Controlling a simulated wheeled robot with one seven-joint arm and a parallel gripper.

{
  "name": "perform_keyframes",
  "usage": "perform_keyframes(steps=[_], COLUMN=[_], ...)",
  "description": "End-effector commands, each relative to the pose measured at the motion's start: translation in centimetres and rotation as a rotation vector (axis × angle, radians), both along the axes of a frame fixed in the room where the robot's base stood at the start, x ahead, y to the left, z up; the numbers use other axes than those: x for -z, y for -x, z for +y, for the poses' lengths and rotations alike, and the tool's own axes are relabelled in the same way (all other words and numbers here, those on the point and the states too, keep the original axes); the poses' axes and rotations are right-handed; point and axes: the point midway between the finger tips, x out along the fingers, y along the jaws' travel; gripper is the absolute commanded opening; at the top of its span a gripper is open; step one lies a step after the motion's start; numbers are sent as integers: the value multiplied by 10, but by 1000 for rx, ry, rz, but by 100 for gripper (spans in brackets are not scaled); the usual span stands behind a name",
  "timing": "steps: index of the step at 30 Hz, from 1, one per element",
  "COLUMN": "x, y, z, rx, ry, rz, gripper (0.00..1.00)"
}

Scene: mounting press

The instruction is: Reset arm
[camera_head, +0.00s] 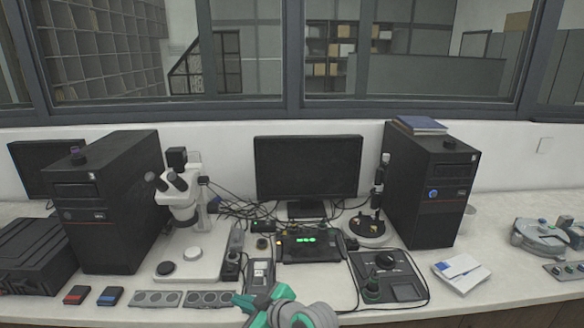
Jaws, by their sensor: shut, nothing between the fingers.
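My gripper (247,302), teal and grey, is low in the middle of the view, over the front edge of the bench. It is shut and empty. A grey rounded part of my arm (310,315) is just right of it, cut off by the bottom of the picture. The gripper is in front of a small grey device (261,272) and to the right of a grey plate with round wells (208,299). I cannot tell how high it is above the bench.
A microscope (183,195) stands left, between a black computer tower (110,205) and the monitor (307,167). Another tower (432,190) stands right. A black control box (387,278), white papers (461,273) and a round grey device (548,236) line the right side. Bare bench (500,285) lies between the papers and round device.

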Motion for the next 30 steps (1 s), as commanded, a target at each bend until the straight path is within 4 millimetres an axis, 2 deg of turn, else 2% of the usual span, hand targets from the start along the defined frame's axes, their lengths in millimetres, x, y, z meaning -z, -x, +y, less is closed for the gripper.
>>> perform_keyframes(steps=[1, 6, 12, 17, 23, 30], x=[3, 12, 32, 54, 88, 130], y=[3, 9, 25, 45, 81, 142], z=[11, 27, 31, 27, 13, -11], rx=[28, 145, 299, 427, 590, 770], ry=[-58, -228, -395, -500, -591, -637], rz=[0, -2, 12, 30, 50, 64], gripper=[0, 0, 0, 0, 0, 0])
